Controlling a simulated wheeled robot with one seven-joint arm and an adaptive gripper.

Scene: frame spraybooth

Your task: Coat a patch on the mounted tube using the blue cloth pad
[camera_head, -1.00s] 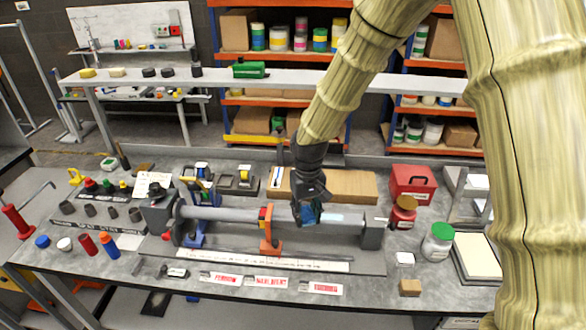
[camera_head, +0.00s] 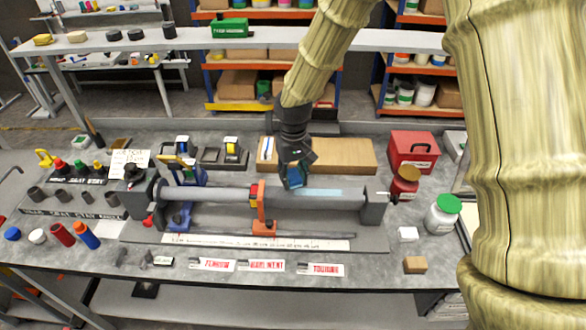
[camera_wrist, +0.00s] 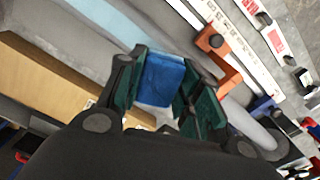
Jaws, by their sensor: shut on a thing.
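The grey tube (camera_head: 222,195) lies horizontally in its mount on the bench, between two end blocks. A light blue patch (camera_head: 322,192) shows on its right part, and also in the wrist view (camera_wrist: 88,35). My gripper (camera_head: 297,178) is shut on the blue cloth pad (camera_wrist: 162,80), which sits between its dark green fingers. In the head view the pad (camera_head: 295,177) is at the tube, at the left end of the light blue patch. I cannot tell whether it touches the tube. An orange clamp (camera_head: 262,215) stands just left of the pad.
A red jar (camera_head: 405,184), a green-lidded jar (camera_head: 442,213) and a red box (camera_head: 412,151) stand at the right. Red-lettered labels (camera_head: 268,265) lie in front. A blue clamp (camera_head: 181,215) holds the left part.

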